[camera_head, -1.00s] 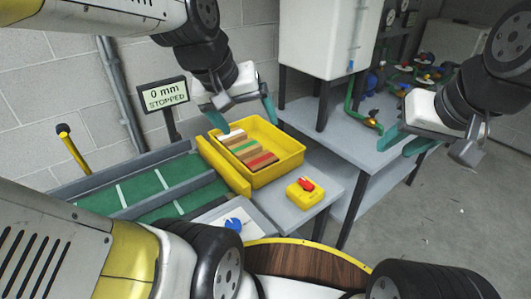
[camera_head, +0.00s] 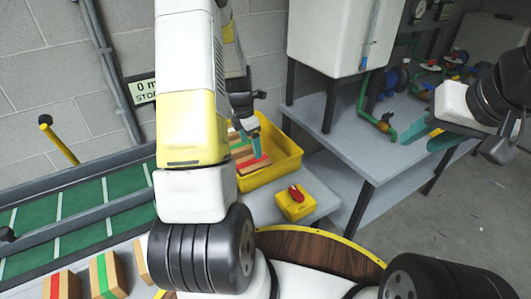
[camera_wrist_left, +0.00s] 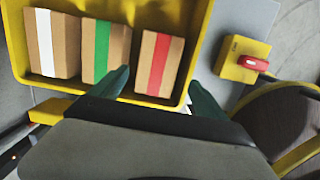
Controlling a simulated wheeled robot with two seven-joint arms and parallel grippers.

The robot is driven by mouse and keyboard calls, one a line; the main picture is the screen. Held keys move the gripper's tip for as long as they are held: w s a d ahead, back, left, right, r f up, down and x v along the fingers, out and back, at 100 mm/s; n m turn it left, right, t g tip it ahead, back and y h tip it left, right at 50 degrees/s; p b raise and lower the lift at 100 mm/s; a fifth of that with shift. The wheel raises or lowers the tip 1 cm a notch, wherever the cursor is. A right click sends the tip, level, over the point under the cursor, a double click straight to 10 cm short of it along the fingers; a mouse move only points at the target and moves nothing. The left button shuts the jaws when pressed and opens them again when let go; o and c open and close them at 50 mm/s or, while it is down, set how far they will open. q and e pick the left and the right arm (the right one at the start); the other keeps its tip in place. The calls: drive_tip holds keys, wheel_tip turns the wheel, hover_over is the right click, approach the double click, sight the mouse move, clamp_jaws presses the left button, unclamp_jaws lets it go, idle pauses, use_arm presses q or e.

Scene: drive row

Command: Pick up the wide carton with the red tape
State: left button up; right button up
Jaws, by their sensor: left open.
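A carton with red tape (camera_wrist_left: 160,62) lies in the yellow tray (camera_wrist_left: 110,96), at the right of a row in the left wrist view. Its red tape also shows in the head view (camera_head: 258,162), partly behind my gripper. My left gripper (camera_wrist_left: 162,88) is open and empty, its fingertips on either side of the near end of this carton; contact cannot be told. Another red-taped carton (camera_head: 62,286) stands at the lower left of the head view, cut by the edge. Which is wider I cannot tell. My right gripper (camera_head: 428,136) is open and empty, away at the right.
Green-taped (camera_wrist_left: 104,50) and white-taped (camera_wrist_left: 52,45) cartons share the tray. Another green-taped carton (camera_head: 107,276) stands at lower left. A yellow box with a red knob (camera_head: 295,203) is beside the tray. A green belt (camera_head: 80,200) lies left; a pipe bench (camera_head: 350,150) stands right.

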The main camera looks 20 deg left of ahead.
sight(253, 161)
use_arm(q)
drive_tip(key=f, duration=0.8)
drive_tip(key=shift+w, duration=0.4)
drive_tip(key=shift+c, duration=0.4)
drive_tip(key=c, duration=1.8)
